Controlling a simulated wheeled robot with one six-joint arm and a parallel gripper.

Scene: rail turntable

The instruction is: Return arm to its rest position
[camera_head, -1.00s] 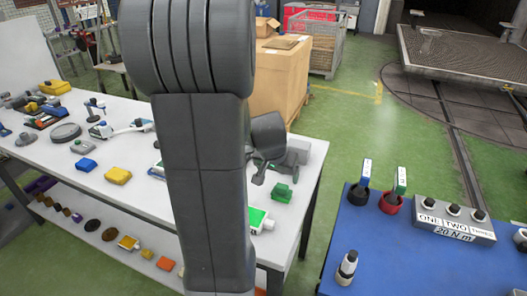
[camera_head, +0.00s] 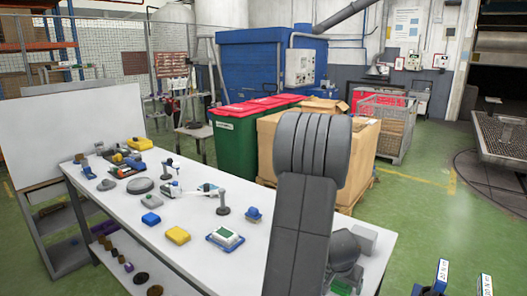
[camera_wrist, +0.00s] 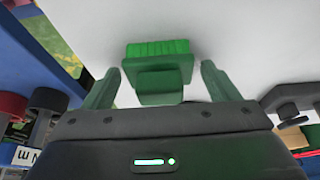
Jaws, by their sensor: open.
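My arm rises in front of the white workbench (camera_head: 165,255) in the head view and hides part of its right end. In the wrist view my gripper (camera_wrist: 160,82) is open, with its two green fingers apart. A green block-like thing with a ribbed top (camera_wrist: 158,62) shows between and beyond the fingers, over the white surface. I cannot tell its exact distance from the fingers. In the head view a green thing (camera_head: 345,283) sits at the bench's right end, partly hidden by my arm.
The bench holds several small items, including a yellow block (camera_head: 178,235), a blue block (camera_head: 151,219) and a green-topped device (camera_head: 225,237). A cardboard box (camera_head: 268,150), a green bin (camera_head: 236,140) and a wire crate (camera_head: 393,130) stand behind. Green floor (camera_head: 425,205) is clear at right.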

